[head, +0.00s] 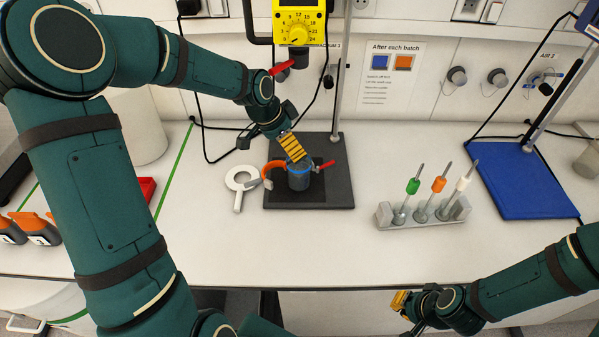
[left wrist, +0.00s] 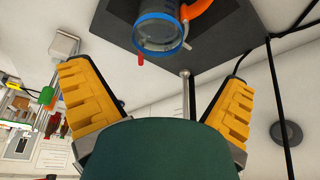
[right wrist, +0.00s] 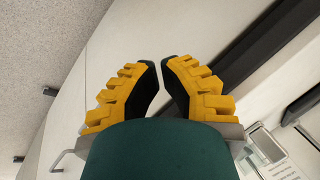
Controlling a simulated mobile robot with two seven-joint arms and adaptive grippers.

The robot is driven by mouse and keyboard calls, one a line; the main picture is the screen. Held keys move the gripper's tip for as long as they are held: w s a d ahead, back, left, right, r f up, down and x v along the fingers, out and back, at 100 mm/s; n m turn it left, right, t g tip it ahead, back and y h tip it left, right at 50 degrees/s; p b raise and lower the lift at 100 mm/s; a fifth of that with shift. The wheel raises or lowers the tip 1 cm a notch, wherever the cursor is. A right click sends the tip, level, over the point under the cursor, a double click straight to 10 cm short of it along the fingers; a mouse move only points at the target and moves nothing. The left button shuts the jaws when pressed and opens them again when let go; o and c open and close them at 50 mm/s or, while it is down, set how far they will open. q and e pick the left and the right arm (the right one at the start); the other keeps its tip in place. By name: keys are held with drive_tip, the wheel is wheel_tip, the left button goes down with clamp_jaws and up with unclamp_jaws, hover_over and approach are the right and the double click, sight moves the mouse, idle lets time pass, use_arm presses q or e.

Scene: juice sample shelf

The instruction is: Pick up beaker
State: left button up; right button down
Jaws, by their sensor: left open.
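The beaker (head: 299,178) is a grey, see-through cup with a blue rim. It stands on the black base plate of the stand, with an orange clamp-like piece (head: 270,172) at its left side. My left gripper (head: 293,147) is just above and behind the beaker, open and empty. In the left wrist view, the beaker (left wrist: 160,32) shows at the top, beyond the spread yellow fingers (left wrist: 155,78) and not between them. My right gripper (head: 400,300) is low, by the table's front edge. In the right wrist view its fingertips (right wrist: 160,62) are close together with a narrow empty gap.
A rack (head: 425,214) with three coloured-handled tools and a blue plate (head: 525,183) are right. The front middle is clear.

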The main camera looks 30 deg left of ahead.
sight(299, 172)
use_arm(q)
drive_tip(key=shift+s+b+x, duration=0.15)
drive_tip(key=shift+x, duration=2)
drive_tip(key=shift+s+b+x, duration=0.15)
drive_tip(key=shift+x, duration=2)
drive_tip(key=shift+f, duration=0.1)
drive_tip(key=c, duration=1.3)
